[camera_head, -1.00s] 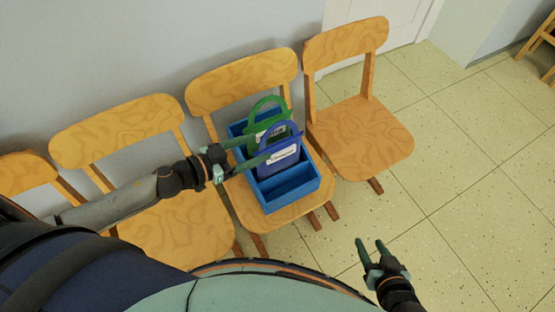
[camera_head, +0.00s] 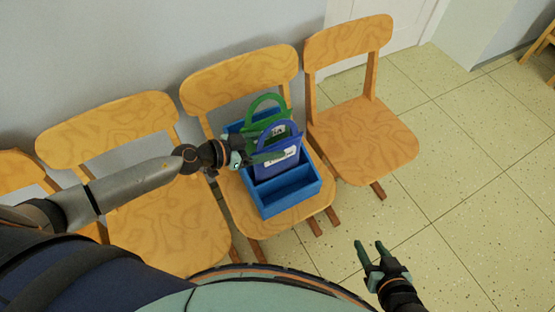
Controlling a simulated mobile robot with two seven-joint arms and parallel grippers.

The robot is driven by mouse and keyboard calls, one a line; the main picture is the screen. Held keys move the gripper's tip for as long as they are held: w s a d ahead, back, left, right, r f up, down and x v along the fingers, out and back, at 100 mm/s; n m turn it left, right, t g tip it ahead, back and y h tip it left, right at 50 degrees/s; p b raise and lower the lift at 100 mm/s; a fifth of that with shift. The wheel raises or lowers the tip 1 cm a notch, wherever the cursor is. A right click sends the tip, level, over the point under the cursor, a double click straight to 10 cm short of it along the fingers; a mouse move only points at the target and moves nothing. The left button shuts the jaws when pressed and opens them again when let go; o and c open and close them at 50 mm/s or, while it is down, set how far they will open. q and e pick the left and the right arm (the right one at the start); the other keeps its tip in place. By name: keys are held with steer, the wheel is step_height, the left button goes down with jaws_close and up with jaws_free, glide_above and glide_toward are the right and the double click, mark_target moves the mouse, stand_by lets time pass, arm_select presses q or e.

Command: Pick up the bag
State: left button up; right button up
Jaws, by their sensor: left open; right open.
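A blue bag (camera_head: 279,160) with a loop handle and a white label stands upright in a blue divided box (camera_head: 288,194). A green bag (camera_head: 265,114) with a loop handle stands behind it in the same box. The box rests on the seat of a wooden chair (camera_head: 243,207). My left gripper (camera_head: 277,150) is open at the bags, its fingers pointing right near the blue bag's upper part and overlapping both bags in view. I cannot tell whether the fingers touch either bag. My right gripper (camera_head: 371,252) is open and empty above the floor at the lower right.
A wooden chair (camera_head: 367,138) with an empty seat stands right of the box. Another empty wooden chair (camera_head: 165,225) stands to the left, under my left arm. The wall (camera_head: 120,45) is close behind the chairs. The tiled floor (camera_head: 470,190) on the right is clear.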

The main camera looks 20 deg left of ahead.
mark_target(278, 143)
arm_select(q)
steer(key=b+x, duration=0.1)
steer(key=x, duration=0.4)
steer(key=shift+w+d, duration=0.1)
jaws_close()
stand_by(0.4)
stand_by(0.9)
